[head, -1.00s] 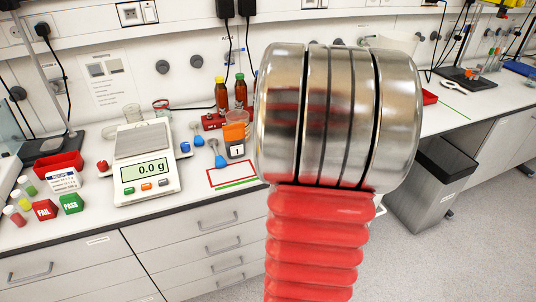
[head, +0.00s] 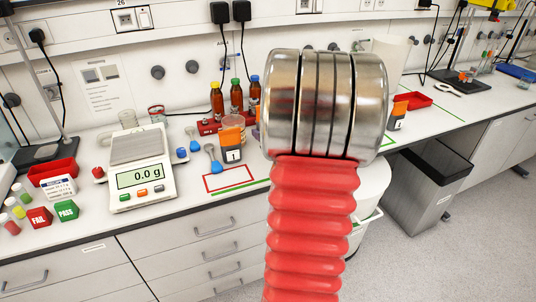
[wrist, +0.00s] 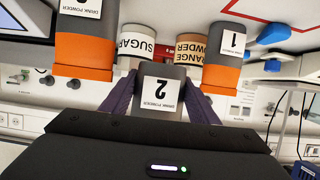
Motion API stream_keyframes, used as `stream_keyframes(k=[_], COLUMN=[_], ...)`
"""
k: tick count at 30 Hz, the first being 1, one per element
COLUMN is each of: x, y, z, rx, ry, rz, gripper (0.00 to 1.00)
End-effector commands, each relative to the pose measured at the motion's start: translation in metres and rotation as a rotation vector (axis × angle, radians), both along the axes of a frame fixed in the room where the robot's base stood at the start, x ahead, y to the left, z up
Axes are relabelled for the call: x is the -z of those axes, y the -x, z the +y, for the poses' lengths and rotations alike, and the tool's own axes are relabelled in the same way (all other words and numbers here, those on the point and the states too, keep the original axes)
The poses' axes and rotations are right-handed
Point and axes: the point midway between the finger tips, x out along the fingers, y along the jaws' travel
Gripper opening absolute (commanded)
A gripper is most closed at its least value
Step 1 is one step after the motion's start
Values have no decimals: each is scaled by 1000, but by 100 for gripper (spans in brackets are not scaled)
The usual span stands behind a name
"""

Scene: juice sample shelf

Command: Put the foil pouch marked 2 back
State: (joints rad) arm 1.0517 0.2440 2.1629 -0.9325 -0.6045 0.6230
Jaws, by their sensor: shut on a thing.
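In the wrist view, which is upside down, my gripper (wrist: 160,82) is shut on the dark grey foil pouch marked 2 (wrist: 174,100), with a finger at each side. Its upper end is hidden by my gripper. A pouch marked 1 (wrist: 229,50), grey with an orange band, is to the right, and a similar pouch (wrist: 83,40) with a cut-off number is to the left. Pouch 1 (head: 230,155) also shows in the head view, and another pouch (head: 397,117) stands right of my arm. There my arm hides my gripper and pouch 2. I cannot tell whether pouch 2 touches the counter.
A sugar jar (wrist: 135,48) and an orange powder jar (wrist: 190,48) appear behind pouch 2. A red tray (head: 412,101) is at the right.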

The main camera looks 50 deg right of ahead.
Motion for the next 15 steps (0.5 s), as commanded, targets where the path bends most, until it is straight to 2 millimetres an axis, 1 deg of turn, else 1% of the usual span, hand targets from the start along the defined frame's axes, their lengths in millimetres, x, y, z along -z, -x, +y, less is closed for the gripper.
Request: stream_keyframes(k=[1,6,10,15], x=[11,41,53,54], y=[0,1,0,0], z=[0,0,-1,-1], rx=[2,2,1,1], ry=[-4,-3,0,2], rz=[1,1,0,-2], gripper=[21,21,21,21])
